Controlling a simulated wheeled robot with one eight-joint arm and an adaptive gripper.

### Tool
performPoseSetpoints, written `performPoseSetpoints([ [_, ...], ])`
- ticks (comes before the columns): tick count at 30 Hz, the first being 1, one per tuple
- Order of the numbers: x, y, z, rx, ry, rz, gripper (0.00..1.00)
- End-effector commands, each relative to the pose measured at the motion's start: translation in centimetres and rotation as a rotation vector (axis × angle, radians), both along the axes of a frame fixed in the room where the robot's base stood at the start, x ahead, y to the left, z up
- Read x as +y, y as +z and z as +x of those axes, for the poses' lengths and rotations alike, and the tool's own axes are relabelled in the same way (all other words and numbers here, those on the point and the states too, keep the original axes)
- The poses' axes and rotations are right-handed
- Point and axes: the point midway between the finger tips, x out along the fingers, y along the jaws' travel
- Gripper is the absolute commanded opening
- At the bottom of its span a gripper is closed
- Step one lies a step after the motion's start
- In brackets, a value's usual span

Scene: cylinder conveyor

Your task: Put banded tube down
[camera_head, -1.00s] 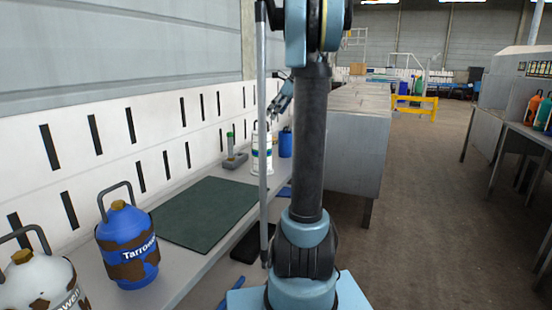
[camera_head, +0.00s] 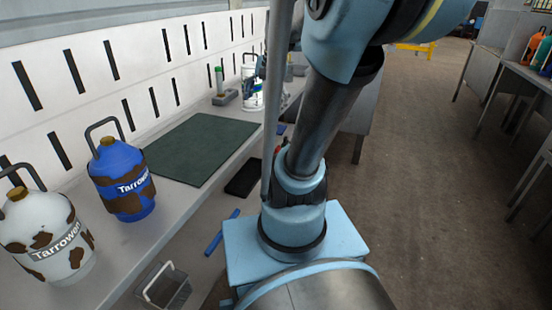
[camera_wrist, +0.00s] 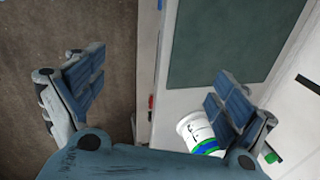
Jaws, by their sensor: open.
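The banded tube (camera_head: 250,99), white with green and blue bands, stands upright at the far part of the bench (camera_head: 186,208). In the wrist view the tube (camera_wrist: 199,134) is at the lower right, partly covered by the right finger. My gripper (camera_wrist: 157,94) is open, with its fingers wide apart and nothing between them. The tube lies beside the inner side of the right finger; I cannot tell if they touch. In the head view my gripper (camera_head: 262,67) is small and partly hidden by my arm, close to the tube's top.
A dark green mat (camera_head: 200,147) lies on the bench. A blue canister (camera_head: 123,181) and a white canister (camera_head: 47,240) stand nearer. A slotted white wall (camera_head: 140,75) backs the bench. Floor is open at right.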

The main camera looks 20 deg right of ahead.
Motion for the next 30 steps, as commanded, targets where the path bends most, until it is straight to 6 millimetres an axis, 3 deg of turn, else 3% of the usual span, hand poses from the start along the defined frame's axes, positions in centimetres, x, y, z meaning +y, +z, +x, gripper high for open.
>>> performPoseSetpoints([
  [1, 0.2, -1.4, -1.8, -0.011, 0.073, -0.031, 0.94],
  [6, -0.1, -5.9, -6.6, -0.046, 0.330, -0.146, 0.94],
  [13, -0.9, -11.3, -11.4, -0.071, 0.627, -0.271, 0.94],
  [19, -1.1, -13.5, -13.0, -0.077, 0.746, -0.322, 0.94],
  [30, -1.2, -13.6, -13.1, -0.077, 0.757, -0.325, 0.94],
])
